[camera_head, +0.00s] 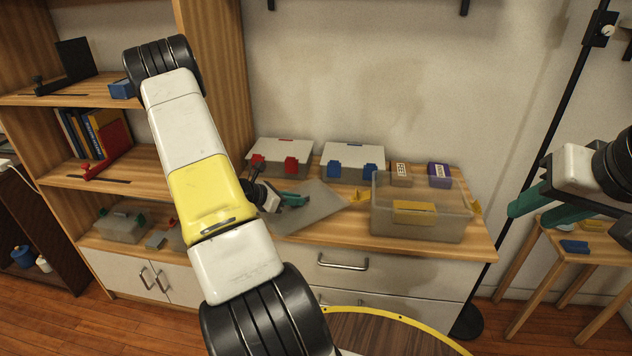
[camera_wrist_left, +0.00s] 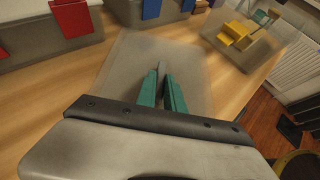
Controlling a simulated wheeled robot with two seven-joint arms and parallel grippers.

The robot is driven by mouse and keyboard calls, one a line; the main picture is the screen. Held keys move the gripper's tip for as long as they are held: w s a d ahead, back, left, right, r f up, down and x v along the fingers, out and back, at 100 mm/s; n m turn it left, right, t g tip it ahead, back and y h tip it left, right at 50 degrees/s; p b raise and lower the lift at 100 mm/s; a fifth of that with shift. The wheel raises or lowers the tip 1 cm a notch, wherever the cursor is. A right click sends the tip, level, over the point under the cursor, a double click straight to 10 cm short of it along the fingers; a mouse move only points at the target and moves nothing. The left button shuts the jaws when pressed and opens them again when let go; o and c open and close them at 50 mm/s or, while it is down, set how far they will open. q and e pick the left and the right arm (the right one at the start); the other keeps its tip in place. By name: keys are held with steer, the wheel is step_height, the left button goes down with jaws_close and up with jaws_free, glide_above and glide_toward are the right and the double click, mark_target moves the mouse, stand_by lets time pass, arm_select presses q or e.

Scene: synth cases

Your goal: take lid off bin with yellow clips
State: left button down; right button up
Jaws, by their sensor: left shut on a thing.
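The bin with yellow clips (camera_head: 446,228) stands on the counter right of centre in the head view. Its top looks open, and yellow clips show at its front and sides. It also shows at the upper right of the left wrist view (camera_wrist_left: 262,55). A flat, translucent grey lid (camera_head: 322,203) is left of the bin, apart from it. My left gripper (camera_head: 297,200) is shut on the lid, which extends beyond its fingers in the left wrist view (camera_wrist_left: 130,55). Whether the lid touches the counter is unclear. My right gripper (camera_head: 535,211) is open and empty at the right.
Behind stand a lidded bin with red clips (camera_head: 268,162) and one with blue clips (camera_head: 340,168). A brown box (camera_head: 400,175) and a purple box (camera_head: 439,175) sit behind the open bin. A wooden shelf (camera_head: 215,70) is at left, and a stool (camera_head: 570,250) at right.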

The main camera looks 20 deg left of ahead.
arm_select(q)
steer(key=shift+f, duration=0.35)
steer(key=c, duration=1.4)
jaws_free()
steer(key=shift+o, duration=0.2)
steer(key=shift+s, duration=0.15)
steer(key=v, duration=0.7)
steer(key=shift+s+a+r, duration=0.2)
steer(key=shift+a, duration=0.05)
